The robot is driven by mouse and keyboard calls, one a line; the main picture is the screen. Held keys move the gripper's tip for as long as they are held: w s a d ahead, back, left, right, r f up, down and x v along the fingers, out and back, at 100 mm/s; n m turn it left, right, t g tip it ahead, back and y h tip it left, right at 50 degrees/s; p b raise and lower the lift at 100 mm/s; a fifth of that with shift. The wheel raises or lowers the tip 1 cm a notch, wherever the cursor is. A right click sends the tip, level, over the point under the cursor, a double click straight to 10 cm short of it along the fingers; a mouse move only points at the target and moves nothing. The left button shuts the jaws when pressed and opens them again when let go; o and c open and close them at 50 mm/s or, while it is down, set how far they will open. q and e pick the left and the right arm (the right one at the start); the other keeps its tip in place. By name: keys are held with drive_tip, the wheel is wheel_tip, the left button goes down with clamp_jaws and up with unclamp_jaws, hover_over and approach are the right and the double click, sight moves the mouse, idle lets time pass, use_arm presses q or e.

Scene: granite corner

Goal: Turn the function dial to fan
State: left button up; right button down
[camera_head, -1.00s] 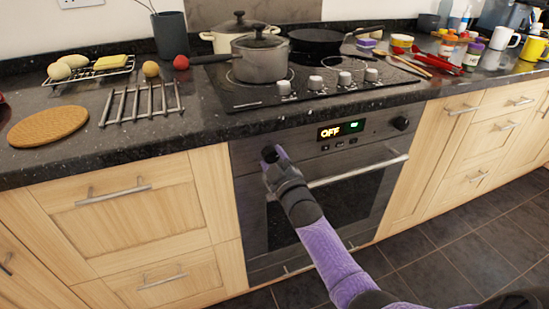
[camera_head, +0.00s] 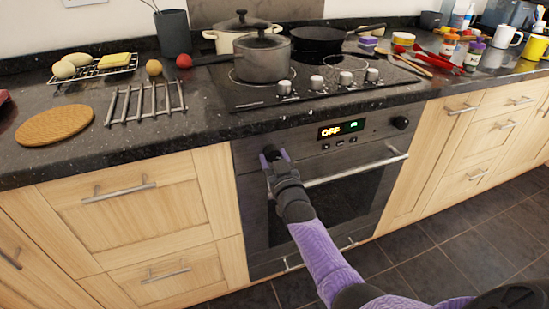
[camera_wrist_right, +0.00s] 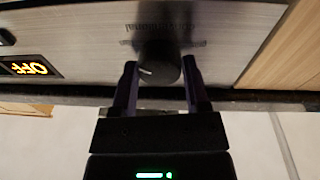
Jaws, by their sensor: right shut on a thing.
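The oven's control panel has a black round dial at its left end, seen close up in the right wrist view (camera_wrist_right: 160,62). My right gripper (camera_head: 273,157) is at this dial, with one finger on each side of it; the fingers (camera_wrist_right: 160,85) are shut on it. A pale mark shows on the dial's face. The panel display (camera_head: 341,130) reads OFF in orange, with a green sign beside it. A second black dial (camera_head: 400,122) sits at the panel's right end, untouched. My left gripper is not in view.
The oven door handle (camera_head: 352,171) runs just below the panel, close to my right wrist. Above are the hob with several silver knobs (camera_head: 317,83), a grey pot (camera_head: 262,60) and a dark pan (camera_head: 318,40). Wooden drawers (camera_head: 130,200) flank the oven.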

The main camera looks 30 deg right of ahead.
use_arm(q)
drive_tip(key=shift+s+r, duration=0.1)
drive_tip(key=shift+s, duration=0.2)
use_arm(e)
drive_tip(key=shift+f, duration=0.1)
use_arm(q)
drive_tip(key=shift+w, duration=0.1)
use_arm(e)
drive_tip(key=shift+c, duration=1.8)
unclamp_jaws()
drive_tip(key=shift+o, duration=1.3)
use_arm(q)
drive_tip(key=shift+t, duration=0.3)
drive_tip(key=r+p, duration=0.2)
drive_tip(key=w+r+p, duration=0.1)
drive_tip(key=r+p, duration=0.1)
drive_tip(key=p, duration=0.1)
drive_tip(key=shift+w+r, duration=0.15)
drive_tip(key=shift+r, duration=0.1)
use_arm(e)
drive_tip(key=v, duration=1)
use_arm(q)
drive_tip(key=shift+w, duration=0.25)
